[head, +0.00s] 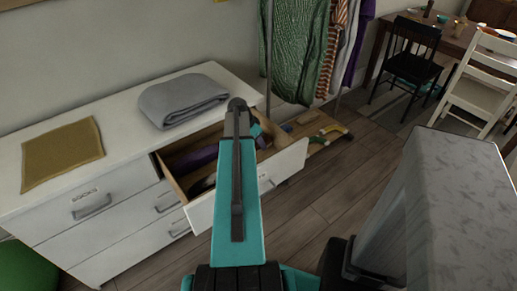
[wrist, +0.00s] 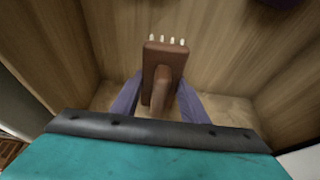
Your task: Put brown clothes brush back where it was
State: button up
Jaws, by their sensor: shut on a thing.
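The brown clothes brush (wrist: 165,54) is in the wrist view, with a row of pale bristle tufts along its far end. My gripper (wrist: 158,92) is shut on it, a purple-grey finger on each side. Brush and fingers are over the inside of a wooden drawer; I cannot tell whether the brush touches the drawer bottom. In the head view the open top drawer (head: 285,166) juts from the white dresser (head: 65,206). My arm covers part of it, and the brush and fingertips are hidden there.
A purple item (head: 196,158) lies in the drawer's left part. A folded grey cloth (head: 183,99) and a mustard cloth (head: 61,154) lie on the dresser top. Clothes (head: 300,45) hang behind, above a low wooden rack (head: 318,133) with shoes. Chairs (head: 408,55) stand at the far right.

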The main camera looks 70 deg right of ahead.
aim_at(258, 147)
jog(key=shift+f, duration=0.1)
jog(key=shift+f, duration=1.75)
jog(key=shift+f, duration=0.15)
jog(key=o, duration=1)
jog(key=shift+o, duration=0.2)
jog(key=shift+r, duration=0.25)
jog(key=shift+b+v, duration=0.5)
jog(key=shift+v, duration=5.4)
jog(key=shift+r, duration=0.1)
